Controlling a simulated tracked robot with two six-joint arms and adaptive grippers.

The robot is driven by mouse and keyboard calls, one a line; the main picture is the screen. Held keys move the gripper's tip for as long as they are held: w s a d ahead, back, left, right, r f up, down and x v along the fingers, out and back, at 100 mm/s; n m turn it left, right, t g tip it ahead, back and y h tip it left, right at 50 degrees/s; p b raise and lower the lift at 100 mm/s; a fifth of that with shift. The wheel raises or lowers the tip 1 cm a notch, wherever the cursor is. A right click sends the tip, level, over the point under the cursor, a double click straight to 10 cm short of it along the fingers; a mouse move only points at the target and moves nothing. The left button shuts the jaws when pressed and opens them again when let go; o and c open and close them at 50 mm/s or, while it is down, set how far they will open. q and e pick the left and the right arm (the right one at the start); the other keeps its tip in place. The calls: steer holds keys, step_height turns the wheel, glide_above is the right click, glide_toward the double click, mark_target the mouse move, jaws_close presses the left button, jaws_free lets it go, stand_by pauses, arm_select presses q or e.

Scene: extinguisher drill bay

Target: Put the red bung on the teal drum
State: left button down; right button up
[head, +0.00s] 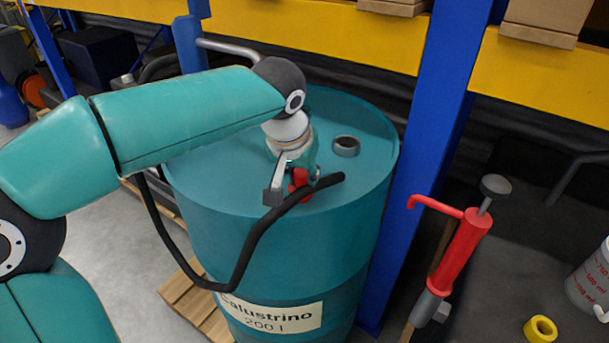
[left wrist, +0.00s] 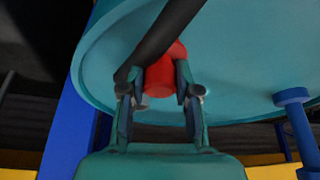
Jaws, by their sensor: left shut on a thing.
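The teal drum (head: 250,240) stands upright in the middle of the head view, with a pale label on its side. A short grey collar (head: 346,146) rises from its top, right of my gripper. My left gripper (head: 293,183) is over the front part of the drum top, shut on the red bung (head: 300,182). In the left wrist view the red bung (left wrist: 163,78) sits between the fingers (left wrist: 160,98), with the drum top (left wrist: 235,60) behind it. I cannot tell whether the bung touches the drum. My right gripper is not in view.
A black hose (head: 243,262) loops in front of the drum and ends near my gripper; it partly covers the bung in the wrist view. A blue rack post (head: 430,130) stands close behind the drum at right. A red hand pump (head: 461,245) stands further right.

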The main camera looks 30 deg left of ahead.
arm_select(q)
steer(key=c, duration=0.8)
jaws_free()
steer(key=shift+c, duration=0.2)
steer(key=shift+r, duration=0.2)
steer(key=p+v, duration=0.1)
steer(key=v, duration=1)
steer(key=shift+r+p, duration=0.3)
steer(key=shift+r, duration=0.1)
steer(key=shift+s, duration=0.1)
